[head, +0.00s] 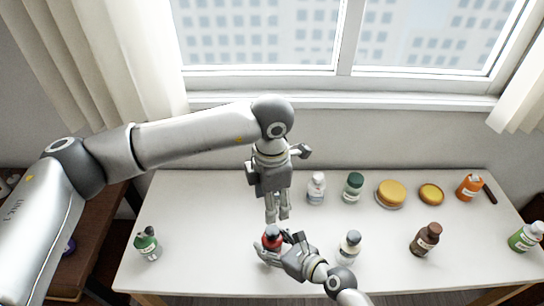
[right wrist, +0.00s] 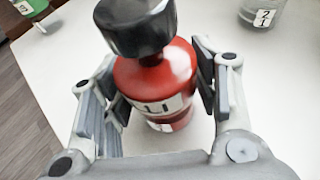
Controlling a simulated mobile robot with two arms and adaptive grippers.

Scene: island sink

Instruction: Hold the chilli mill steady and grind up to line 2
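A red mill with a black cap (right wrist: 155,75) stands upright on the white table, with a white label on its front. In the head view, this red mill (head: 272,237) is near the table's front edge. My right gripper (right wrist: 160,95) has its fingers on both sides of the mill's body, close against it, in the right wrist view; it also shows in the head view (head: 279,248). My left gripper (head: 277,215) points down above the mill, its two fingers slightly apart and empty. The black cap is free of the fingers. No fill line is readable.
A grey-white bottle (head: 349,246) and a brown bottle (head: 425,239) stand to the right. A green-capped bottle (head: 147,244) is at the left. Behind are white (head: 316,188) and green-white (head: 353,187) bottles, yellow round tins (head: 391,193) and an orange bottle (head: 469,187). The left back of the table is clear.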

